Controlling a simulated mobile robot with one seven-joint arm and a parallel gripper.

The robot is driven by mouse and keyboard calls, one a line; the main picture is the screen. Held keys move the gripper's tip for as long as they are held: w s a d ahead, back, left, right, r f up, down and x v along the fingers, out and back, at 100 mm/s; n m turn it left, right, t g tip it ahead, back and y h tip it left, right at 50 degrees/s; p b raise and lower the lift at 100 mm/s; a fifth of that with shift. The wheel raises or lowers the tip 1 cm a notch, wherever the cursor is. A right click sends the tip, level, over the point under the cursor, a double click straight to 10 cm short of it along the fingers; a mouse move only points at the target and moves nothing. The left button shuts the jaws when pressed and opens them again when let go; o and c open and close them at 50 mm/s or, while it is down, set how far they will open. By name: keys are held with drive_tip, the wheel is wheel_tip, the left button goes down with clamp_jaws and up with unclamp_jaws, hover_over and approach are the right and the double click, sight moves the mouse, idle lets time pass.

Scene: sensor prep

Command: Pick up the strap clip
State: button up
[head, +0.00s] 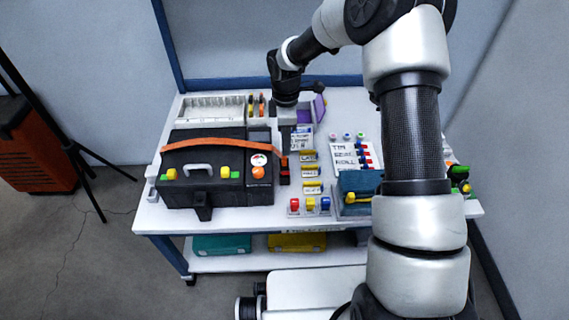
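An orange strap (215,133) arches over the black case (205,175) at the left of the table. Its right end runs down by the case's right edge, beside a small dark piece with red marks (284,172). That piece may be the strap clip, but it is too small to tell. My gripper (286,142) points down from my arm at the strap's right end, just right of the case. Its fingers are too small and dark to separate, so I cannot tell whether they are open or touching anything.
A white compartment tray (213,104) stands behind the case. Yellow-marked blocks (311,171), coloured knobs (310,205), a lettered white board (345,154) and a teal box (355,190) lie to the right. The table's front-left edge (165,222) is bare.

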sight(284, 161)
drive_tip(key=f+b, duration=0.1)
drive_tip(key=f, duration=0.2)
drive_tip(key=f+b, duration=0.1)
drive_tip(key=f, duration=0.2)
drive_tip(key=shift+a+f, duration=0.2)
drive_tip(key=shift+f, duration=0.05)
drive_tip(key=c, duration=0.6)
